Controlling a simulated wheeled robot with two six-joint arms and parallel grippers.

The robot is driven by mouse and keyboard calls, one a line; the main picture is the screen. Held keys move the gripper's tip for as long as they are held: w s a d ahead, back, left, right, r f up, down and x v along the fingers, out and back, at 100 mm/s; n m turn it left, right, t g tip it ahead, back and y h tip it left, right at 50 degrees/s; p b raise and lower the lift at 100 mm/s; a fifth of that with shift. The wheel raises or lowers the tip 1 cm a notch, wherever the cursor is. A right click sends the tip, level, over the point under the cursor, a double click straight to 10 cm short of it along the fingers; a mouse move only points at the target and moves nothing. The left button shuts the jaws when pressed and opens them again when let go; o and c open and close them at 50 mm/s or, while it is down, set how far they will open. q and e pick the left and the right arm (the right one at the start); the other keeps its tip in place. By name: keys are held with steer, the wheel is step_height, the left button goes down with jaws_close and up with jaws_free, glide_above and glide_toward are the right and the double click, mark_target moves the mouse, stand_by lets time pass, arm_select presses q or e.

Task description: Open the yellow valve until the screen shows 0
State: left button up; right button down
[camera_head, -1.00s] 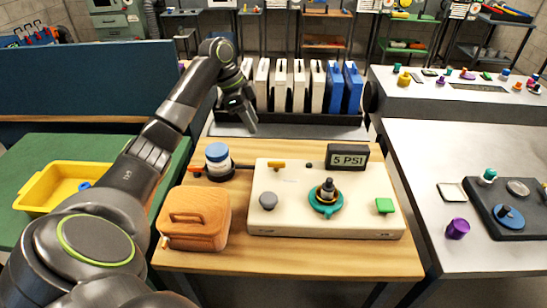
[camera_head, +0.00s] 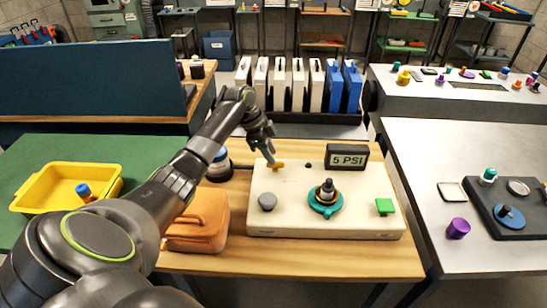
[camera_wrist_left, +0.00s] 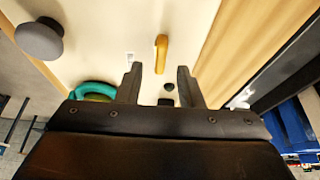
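The yellow valve (camera_head: 278,165) is a small bar handle at the back left of the cream panel (camera_head: 285,222). In the left wrist view the yellow valve (camera_wrist_left: 161,52) lies just beyond and between the fingertips, with no contact visible. My left gripper (camera_head: 271,158) is above and beside the valve, pointing down. The left wrist view shows my left gripper (camera_wrist_left: 158,72) open, with nothing between its fingers. The screen (camera_head: 348,160) at the panel's back right reads 5 PSI. My right gripper is not in view.
The panel also carries a grey knob (camera_head: 267,202), a teal valve wheel (camera_head: 325,198) and a green button (camera_head: 384,206). Several binders stand behind.

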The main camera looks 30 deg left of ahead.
mark_target(275, 166)
arm_select(q)
steer(key=shift+x, duration=1.6)
jaws_close()
